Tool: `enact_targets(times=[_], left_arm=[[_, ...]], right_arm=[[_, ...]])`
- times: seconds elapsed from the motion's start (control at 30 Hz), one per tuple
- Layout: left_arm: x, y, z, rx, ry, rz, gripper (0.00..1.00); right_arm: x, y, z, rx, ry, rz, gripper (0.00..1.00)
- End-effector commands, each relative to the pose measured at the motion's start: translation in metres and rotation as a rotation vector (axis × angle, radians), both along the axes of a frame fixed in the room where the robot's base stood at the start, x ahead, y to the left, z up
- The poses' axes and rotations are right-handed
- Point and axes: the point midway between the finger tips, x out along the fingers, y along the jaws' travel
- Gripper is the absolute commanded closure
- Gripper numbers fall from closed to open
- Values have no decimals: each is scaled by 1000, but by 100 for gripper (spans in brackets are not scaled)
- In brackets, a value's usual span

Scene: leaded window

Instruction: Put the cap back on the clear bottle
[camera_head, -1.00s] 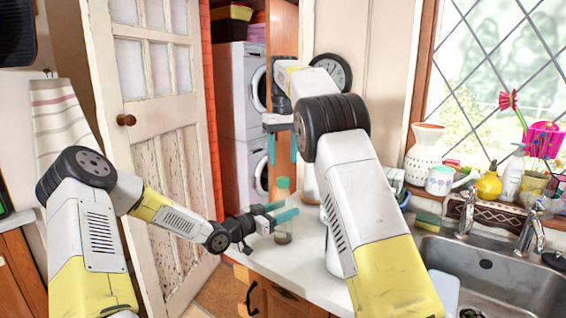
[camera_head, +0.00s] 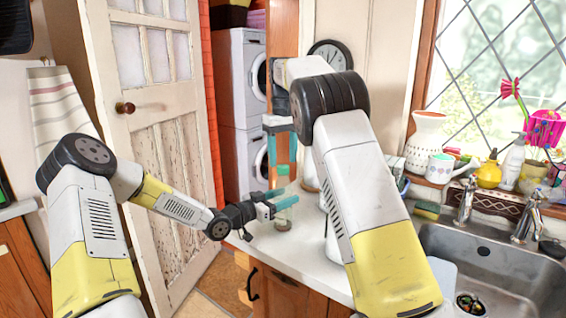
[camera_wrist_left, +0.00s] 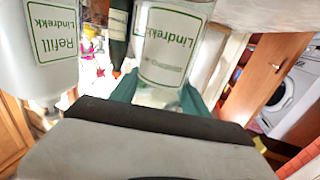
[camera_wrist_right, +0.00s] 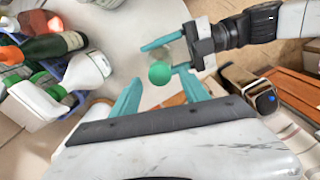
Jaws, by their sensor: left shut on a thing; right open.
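The clear bottle (camera_head: 284,219) stands upright on the counter, with the green cap (camera_head: 283,170) at its top. My left gripper (camera_head: 280,201) is shut on the bottle below the cap. In the left wrist view the bottle's "Lindrekk" label (camera_wrist_left: 165,48) shows between the teal fingers. My right gripper (camera_head: 281,150) is open and empty, pointing down with its fingers around the cap's height or just above it. In the right wrist view the cap (camera_wrist_right: 159,72) lies ahead of the open fingers (camera_wrist_right: 163,95). How firmly the cap sits is not visible.
A white "Refill Lindrekk" bottle (camera_wrist_left: 50,45) stands near the held one. In the right wrist view a dark bottle (camera_wrist_right: 55,45) and a white bottle (camera_wrist_right: 86,68) stand at left. The sink (camera_head: 495,270) is at right. Some white counter (camera_head: 310,262) is clear.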

Motion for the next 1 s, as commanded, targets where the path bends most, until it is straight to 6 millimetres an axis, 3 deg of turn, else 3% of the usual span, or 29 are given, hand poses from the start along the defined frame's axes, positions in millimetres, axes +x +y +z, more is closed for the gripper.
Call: enact_targets(times=[0.2, 0.57, 0.83, 1.0], left_arm=[[0, 0, 0, 1, 1, 0, 100], [0, 0, 0, 1, 1, 0, 100], [0, 0, 0, 1, 1, 0, 100], [0, 0, 0, 1, 1, 0, 100]], right_arm=[[0, 0, -22, -1, 0, 0, 47], [0, 0, -25, -1, -1, 0, 47], [0, 0, -25, -1, -1, 0, 100], [0, 0, -25, -1, -1, -13, 100]])
